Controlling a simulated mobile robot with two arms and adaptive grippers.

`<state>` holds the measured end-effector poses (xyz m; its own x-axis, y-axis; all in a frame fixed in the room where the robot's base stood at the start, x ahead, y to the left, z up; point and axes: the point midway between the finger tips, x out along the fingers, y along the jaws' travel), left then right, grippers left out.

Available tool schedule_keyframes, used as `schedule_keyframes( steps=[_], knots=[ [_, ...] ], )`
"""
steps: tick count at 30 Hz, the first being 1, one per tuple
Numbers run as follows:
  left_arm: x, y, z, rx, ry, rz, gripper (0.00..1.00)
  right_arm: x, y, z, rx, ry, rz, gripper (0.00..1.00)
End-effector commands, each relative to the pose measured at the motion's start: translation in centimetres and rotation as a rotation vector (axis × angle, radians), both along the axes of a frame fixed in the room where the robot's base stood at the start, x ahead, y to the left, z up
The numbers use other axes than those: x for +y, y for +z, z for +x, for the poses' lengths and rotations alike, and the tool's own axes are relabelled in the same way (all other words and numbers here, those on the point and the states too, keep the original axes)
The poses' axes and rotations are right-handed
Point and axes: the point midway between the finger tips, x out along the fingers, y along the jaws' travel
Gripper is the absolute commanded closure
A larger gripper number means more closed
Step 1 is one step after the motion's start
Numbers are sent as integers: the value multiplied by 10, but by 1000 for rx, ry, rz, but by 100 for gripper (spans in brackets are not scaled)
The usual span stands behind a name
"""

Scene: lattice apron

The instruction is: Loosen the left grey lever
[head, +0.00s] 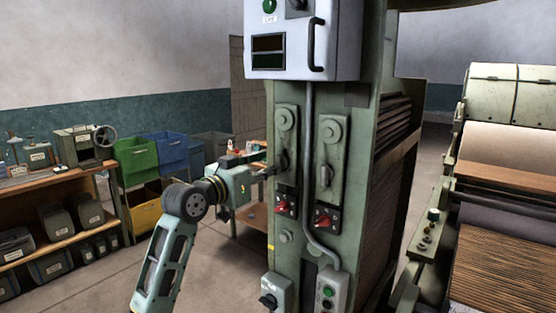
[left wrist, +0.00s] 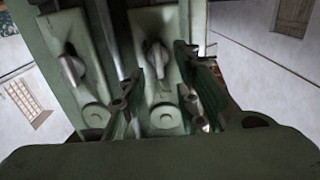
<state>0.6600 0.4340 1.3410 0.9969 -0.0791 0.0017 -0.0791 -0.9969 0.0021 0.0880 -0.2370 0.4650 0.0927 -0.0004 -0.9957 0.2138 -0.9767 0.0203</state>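The left grey lever (head: 284,160) sits on a tall plate on the green machine column, below a round disc. The right grey lever (head: 327,174) sits on a similar plate beside it. My left gripper (head: 270,171) reaches in from the left, close to the left lever. The left wrist view appears upside down. There, my left gripper (left wrist: 162,92) is open, its two fingers apart. The left lever (left wrist: 157,58) shows between and beyond the fingertips; I cannot tell whether they touch it. The right lever (left wrist: 72,66) is outside the fingers. My right gripper is not in view.
Red switches (head: 282,208) sit below the levers. A grey conduit (head: 309,150) runs down between the plates from a control box (head: 300,45). Shelves with bins (head: 60,222) stand at the left, and a roller machine (head: 505,180) at the right. Floor at left is clear.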

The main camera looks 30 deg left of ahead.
Motion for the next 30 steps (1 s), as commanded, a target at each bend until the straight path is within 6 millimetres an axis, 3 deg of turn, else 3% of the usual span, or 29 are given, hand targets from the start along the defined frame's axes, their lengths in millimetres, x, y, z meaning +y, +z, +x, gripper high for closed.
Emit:
schedule_keyframes(
  steps=[3, 9, 19, 28, 30],
  knots=[
    [-2, 4, 20, 1, -1, -2, 71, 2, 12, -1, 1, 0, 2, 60],
    [-3, 1, 39, 1, 0, -1, 71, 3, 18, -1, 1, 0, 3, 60],
    [-4, -1, 42, 1, 1, 1, 72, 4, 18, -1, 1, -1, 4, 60],
    [-3, 0, 42, 0, 2, 1, 98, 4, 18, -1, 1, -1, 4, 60],
    [-3, 0, 42, 0, 3, 1, 100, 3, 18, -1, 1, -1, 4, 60]
  ],
)
